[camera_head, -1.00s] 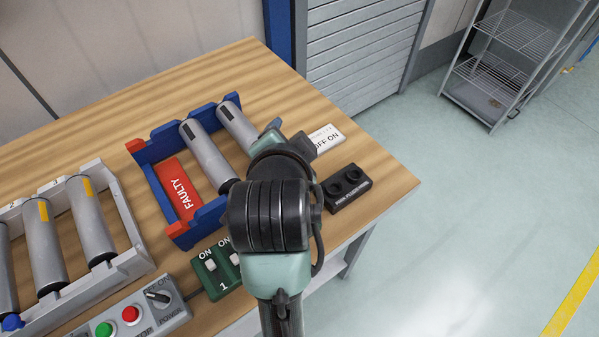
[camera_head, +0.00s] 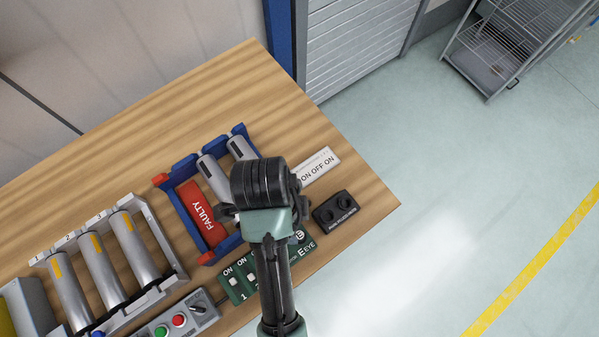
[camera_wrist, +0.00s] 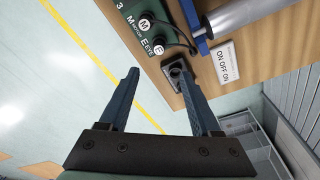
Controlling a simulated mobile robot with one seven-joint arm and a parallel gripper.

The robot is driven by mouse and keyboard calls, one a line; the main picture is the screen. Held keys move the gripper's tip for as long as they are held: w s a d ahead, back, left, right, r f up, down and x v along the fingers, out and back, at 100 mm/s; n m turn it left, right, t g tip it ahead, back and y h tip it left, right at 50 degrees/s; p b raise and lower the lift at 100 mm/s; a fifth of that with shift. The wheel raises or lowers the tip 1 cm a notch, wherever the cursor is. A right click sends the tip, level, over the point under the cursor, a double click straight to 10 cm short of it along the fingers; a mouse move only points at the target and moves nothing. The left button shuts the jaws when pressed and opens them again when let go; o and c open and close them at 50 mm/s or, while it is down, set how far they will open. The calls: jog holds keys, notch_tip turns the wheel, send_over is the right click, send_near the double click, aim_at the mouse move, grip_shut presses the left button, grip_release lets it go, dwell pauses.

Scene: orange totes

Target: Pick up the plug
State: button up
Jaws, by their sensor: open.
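Two round black plugs with white lettered tops sit on the green box (camera_wrist: 133,14): one marked M (camera_wrist: 145,24) and one marked E (camera_wrist: 158,49), each with a black cable. In the head view the E plug (camera_head: 300,235) shows beside my arm; the M plug is hidden there. I cannot tell which plug the task means. My gripper (camera_wrist: 159,74) is open and empty, its fingers wide apart. In the wrist view the plugs appear beyond the fingertips, and the right finger partly covers the black parking block (camera_wrist: 170,68).
The parking block (camera_head: 336,210), with two holes, lies near the table's right edge. A blue rack (camera_head: 165,180) holds grey cylinders and a red FAULTY block (camera_head: 201,212). A white rack (camera_head: 170,245) and a switch box (camera_head: 205,312) stand left. Open floor lies right.

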aim_at(300, 235)
jog(key=f, duration=0.2)
jog(key=f+b, duration=0.1)
jog(key=f, duration=0.1)
jog(key=s+f, duration=0.1)
jog(key=f, duration=0.2)
jog(key=shift+d+b, duration=0.4)
jog(key=shift+s+f, duration=0.1)
jog(key=shift+f, duration=0.15)
jog(key=f, duration=0.2)
jog(key=w+f+p, duration=0.1)
jog(key=f, duration=0.1)
jog(key=shift+d+f, duration=0.1)
jog(key=shift+d, duration=0.15)
jog(key=shift+s+f, duration=0.15)
jog(key=shift+f, duration=0.15)
grip_shut()
